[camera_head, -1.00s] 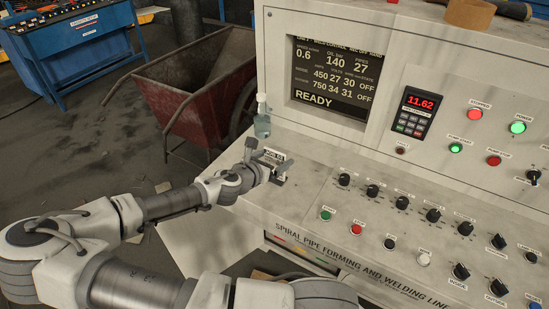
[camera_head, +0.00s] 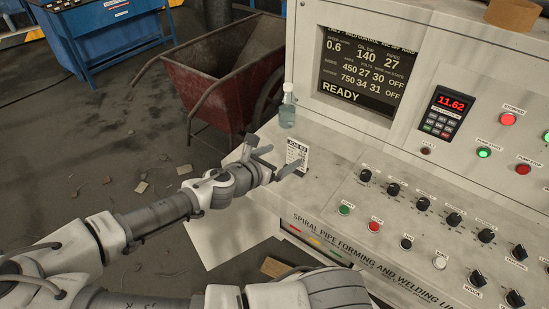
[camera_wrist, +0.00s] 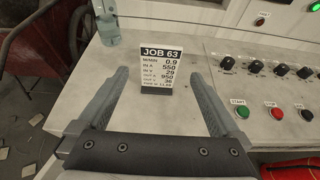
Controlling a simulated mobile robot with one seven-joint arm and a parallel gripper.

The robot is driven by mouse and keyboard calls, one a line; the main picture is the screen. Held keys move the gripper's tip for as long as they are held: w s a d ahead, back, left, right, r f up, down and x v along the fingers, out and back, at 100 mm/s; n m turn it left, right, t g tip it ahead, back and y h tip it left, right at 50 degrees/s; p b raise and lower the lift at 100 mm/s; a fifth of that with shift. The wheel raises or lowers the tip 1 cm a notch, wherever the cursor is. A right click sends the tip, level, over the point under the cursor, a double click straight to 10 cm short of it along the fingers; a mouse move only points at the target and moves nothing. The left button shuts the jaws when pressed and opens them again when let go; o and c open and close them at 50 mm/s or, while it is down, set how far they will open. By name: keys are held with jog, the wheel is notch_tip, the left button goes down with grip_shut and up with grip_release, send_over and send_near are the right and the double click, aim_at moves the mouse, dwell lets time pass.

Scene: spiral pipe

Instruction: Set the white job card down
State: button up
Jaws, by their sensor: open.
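The white job card (camera_wrist: 160,65), headed "JOB 63", stands upright in a dark base on the console's ledge. In the head view the card (camera_head: 297,153) is just beyond my gripper (camera_head: 275,162). In the wrist view my gripper (camera_wrist: 152,95) is open, its two fingers apart on either side of bare ledge, with the card between and slightly past the fingertips. No finger is seen touching the card.
A clear bottle (camera_head: 287,108) stands on the ledge behind the card. Knobs and buttons such as the green start button (camera_head: 345,209) lie to the right. A red cart (camera_head: 215,85) stands behind on the floor. The ledge around the card is mostly bare.

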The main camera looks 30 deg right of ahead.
jog(key=s+a+f+m+g+y, duration=0.6)
jog(key=s+a+m+y, duration=0.3)
jog(key=s+a+m, duration=0.15)
jog(key=w+a+r+m+t+y, duration=0.15)
jog(key=a+r+m+y, duration=0.35)
jog(key=r, duration=0.6)
jog(key=s+r+m+t, duration=0.2)
jog(key=s+r+m, duration=0.1)
jog(key=r, duration=0.4)
jog(key=s+r+m+t+h, duration=0.1)
jog(key=s+r+m+t, duration=0.2)
jog(key=r, duration=0.5)
jog(key=shift+a+r+m+h, duration=0.2)
jog(key=shift+a+m+h, duration=0.15)
jog(key=shift+m, duration=0.1)
